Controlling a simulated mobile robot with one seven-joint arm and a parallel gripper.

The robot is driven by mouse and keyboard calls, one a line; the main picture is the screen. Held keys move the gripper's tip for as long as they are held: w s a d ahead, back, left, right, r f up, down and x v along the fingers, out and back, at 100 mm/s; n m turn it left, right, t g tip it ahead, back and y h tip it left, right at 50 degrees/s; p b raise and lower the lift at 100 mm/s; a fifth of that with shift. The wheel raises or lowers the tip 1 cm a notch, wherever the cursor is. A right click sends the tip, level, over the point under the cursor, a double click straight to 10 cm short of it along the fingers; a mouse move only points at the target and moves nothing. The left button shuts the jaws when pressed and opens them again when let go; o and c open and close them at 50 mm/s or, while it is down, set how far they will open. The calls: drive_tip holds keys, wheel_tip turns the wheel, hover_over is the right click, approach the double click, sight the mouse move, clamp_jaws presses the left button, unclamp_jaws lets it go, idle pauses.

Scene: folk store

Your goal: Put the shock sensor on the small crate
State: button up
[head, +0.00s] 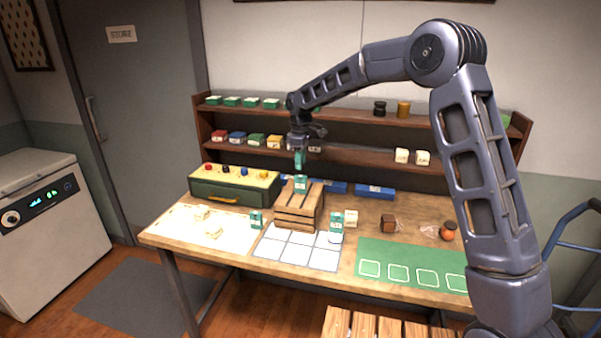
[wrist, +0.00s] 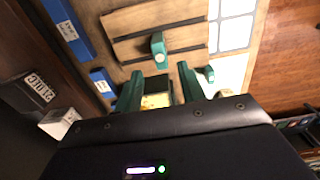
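The small wooden slatted crate (head: 297,218) stands on the workbench, and its top slats (wrist: 140,22) show in the wrist view. A teal piece with a white label (head: 301,184) stands upright on the crate top; it also shows in the wrist view (wrist: 158,46). It looks like the shock sensor, but its label is too small to read. My gripper (head: 299,162) is just above this piece, apart from it. In the wrist view my gripper's teal fingers (wrist: 160,90) are spread, and the teal piece is beyond their tips. A yellowish and black patch shows between the fingers.
Similar teal pieces stand at the crate's left (head: 256,219) and right (head: 336,222). A green drawer unit (head: 232,190) is close on the left, blue bins (head: 374,191) behind. A white grid mat (head: 298,250) lies in front and a green mat (head: 412,268) at right.

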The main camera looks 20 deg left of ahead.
drive_tip(key=shift+r, duration=1.15)
drive_tip(key=shift+d+r, duration=0.1)
drive_tip(key=s+d+r+m+t, duration=0.1)
drive_tip(key=s+d+r+m, duration=0.2)
drive_tip(key=d, duration=0.8)
drive_tip(key=s+d+r+m, duration=0.2)
drive_tip(key=d+r, duration=0.4)
drive_tip(key=d, duration=0.4)
drive_tip(key=s+d+r+m+t, duration=0.1)
drive_tip(key=s+d+r+m, duration=0.2)
drive_tip(key=d, duration=0.8)
drive_tip(key=s+d+f+m+t, duration=0.1)
drive_tip(key=s+d+m, duration=0.4)
drive_tip(key=s+d, duration=0.5)
drive_tip(key=s+d+f+m+t, duration=0.1)
drive_tip(key=s+d+m, duration=0.4)
drive_tip(key=s+d, duration=0.6)
drive_tip(key=shift+s+d+f+t, duration=0.3)
drive_tip(key=shift+d+f, duration=0.1)
drive_tip(key=shift+f, duration=0.35)
